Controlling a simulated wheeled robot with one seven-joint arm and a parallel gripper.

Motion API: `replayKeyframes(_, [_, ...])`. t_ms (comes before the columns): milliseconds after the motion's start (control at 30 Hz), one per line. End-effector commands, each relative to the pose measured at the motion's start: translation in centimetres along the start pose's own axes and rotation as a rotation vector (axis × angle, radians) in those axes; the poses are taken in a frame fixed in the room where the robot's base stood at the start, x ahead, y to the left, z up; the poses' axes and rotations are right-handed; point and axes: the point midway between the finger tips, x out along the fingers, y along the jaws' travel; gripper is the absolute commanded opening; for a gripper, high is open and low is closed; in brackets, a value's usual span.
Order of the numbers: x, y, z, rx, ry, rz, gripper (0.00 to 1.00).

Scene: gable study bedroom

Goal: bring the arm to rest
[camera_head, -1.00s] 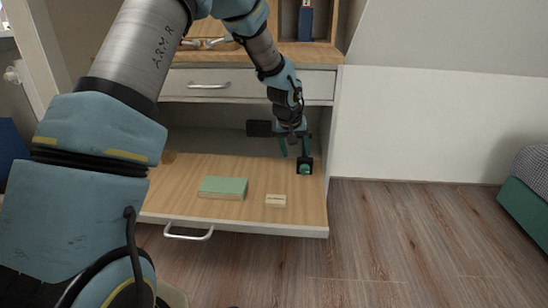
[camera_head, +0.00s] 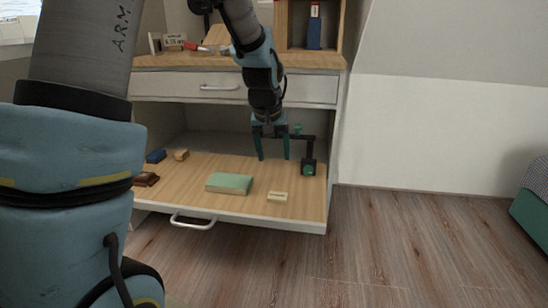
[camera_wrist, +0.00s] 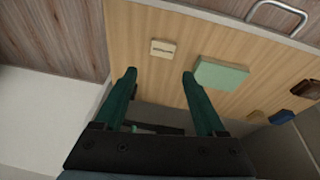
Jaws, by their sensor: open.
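My gripper (camera_head: 273,157) is open and empty, its two green fingers pointing down above the back part of the pulled-out wooden shelf (camera_head: 240,208). A green box (camera_head: 229,183) and a small cream block (camera_head: 277,197) lie on the shelf in front of it. In the wrist view my gripper (camera_wrist: 160,78) has its fingers wide apart, with the cream block (camera_wrist: 163,48) and green box (camera_wrist: 221,73) beyond the fingertips. My arm comes down from the upper left, in front of the cabinet.
A dark-and-green object (camera_head: 308,168) stands right of my gripper. A closed drawer (camera_head: 235,87) and the wooden top (camera_head: 200,59) are above. Open floor (camera_head: 400,240) lies to the right.

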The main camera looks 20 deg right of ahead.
Motion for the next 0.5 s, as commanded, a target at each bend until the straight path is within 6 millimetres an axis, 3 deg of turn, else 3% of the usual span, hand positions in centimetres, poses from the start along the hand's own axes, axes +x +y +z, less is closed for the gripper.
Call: replayKeyframes(500, [-0.53,-0.53,0.49,-0.006,-0.005,0.000,0.73])
